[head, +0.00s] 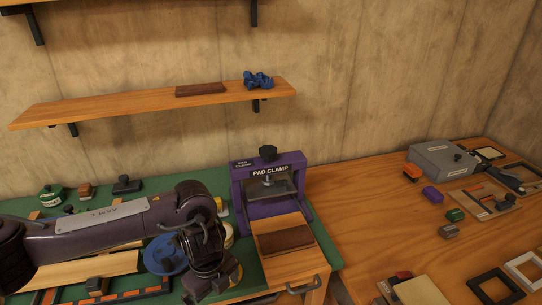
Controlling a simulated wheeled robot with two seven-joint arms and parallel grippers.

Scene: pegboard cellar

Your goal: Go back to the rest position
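My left arm reaches in from the left over the green-topped bench. Its wrist end, with the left gripper (212,280), hangs low at the front of the bench, left of the purple pad clamp (240,190). The fingers are too dark and too covered by the wrist to show whether they are open or shut. My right gripper is outside the view. A brown block (286,240) lies on the light wooden board (285,262) in front of the clamp.
A blue round thing (163,255) is partly behind my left wrist. A wall shelf (130,103) hangs above. The wooden table (370,215) at right has free room at its left.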

